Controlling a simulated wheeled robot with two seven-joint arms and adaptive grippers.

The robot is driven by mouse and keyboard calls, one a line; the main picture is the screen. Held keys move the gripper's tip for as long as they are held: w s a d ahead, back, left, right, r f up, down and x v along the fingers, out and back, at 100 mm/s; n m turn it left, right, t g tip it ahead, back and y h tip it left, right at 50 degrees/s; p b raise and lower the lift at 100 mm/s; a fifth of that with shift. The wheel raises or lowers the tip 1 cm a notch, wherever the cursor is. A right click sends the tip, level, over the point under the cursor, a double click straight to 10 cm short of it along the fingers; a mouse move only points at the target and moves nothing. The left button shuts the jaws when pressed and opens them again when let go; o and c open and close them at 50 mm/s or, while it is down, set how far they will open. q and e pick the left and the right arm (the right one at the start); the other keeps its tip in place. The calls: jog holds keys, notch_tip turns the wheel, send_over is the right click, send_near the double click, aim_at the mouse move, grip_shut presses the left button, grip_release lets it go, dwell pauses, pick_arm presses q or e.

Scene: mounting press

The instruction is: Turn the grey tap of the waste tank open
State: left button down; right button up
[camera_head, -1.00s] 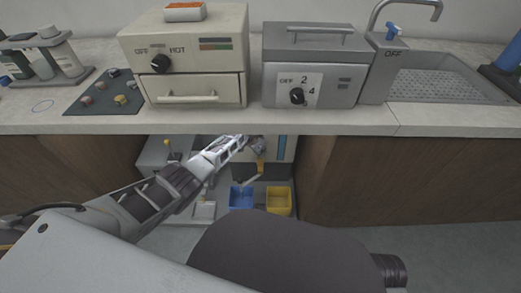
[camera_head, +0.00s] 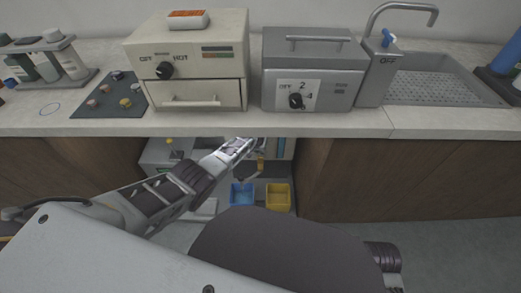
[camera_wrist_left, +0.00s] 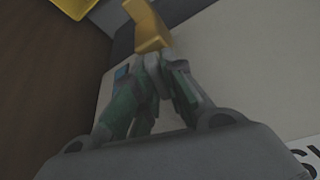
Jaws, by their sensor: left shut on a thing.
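The waste tank's pale front (camera_wrist_left: 235,55) fills much of the left wrist view, with partly cut-off dark lettering at the lower right. It shows partly under the counter in the head view. A brass-yellow tap body (camera_wrist_left: 150,28) sticks out just beyond my left fingertips. My left gripper (camera_wrist_left: 165,62) is shut on the tap at the near end of this brass part. The fingers hide the grey handle, so its angle cannot be told. In the head view my left gripper (camera_head: 243,146) reaches under the counter edge, beside the brass part (camera_head: 261,163). My right gripper is not in view.
A blue bin (camera_head: 242,194) and a yellow bin (camera_head: 278,197) stand below the tap. The counter edge (camera_head: 330,124) lies just above my left gripper. A wooden cabinet (camera_head: 400,180) bounds the opening on the right. Grey equipment (camera_head: 160,156) stands left of my arm.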

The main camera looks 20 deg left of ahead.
pick_arm(q)
jog(key=shift+n+y, duration=0.5)
jog(key=shift+n, duration=1.3)
jog(key=c, duration=1.5)
grip_release()
jog(key=shift+s+r, duration=0.1)
jog(key=shift+r, duration=0.2)
